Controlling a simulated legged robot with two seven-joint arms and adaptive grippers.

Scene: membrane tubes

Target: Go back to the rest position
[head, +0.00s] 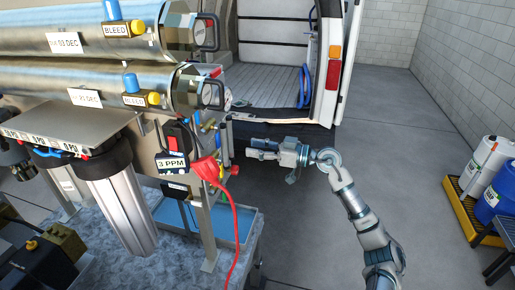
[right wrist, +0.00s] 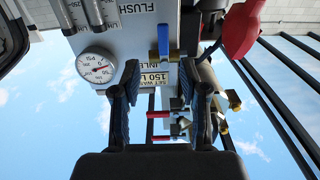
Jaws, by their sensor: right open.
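My right gripper (head: 252,149) is in the middle of the head view, its arm coming in from the lower right and its fingers pointing left toward the pipes of the membrane skid. In the right wrist view its two dark fingers (right wrist: 163,95) stand apart with nothing held between them. Beyond them are a blue-handled valve (right wrist: 163,42), a label and red-handled valves (right wrist: 160,140). I cannot tell whether the fingers touch any part of the skid. My left gripper is not in view.
Steel membrane tubes (head: 110,88) fill the upper left. A red plug (head: 205,168) hangs with its cable at the skid's front. A pressure gauge (right wrist: 96,65) is left of the fingers. An open van (head: 328,70) stands behind; drums (head: 487,160) stand right. Floor between is clear.

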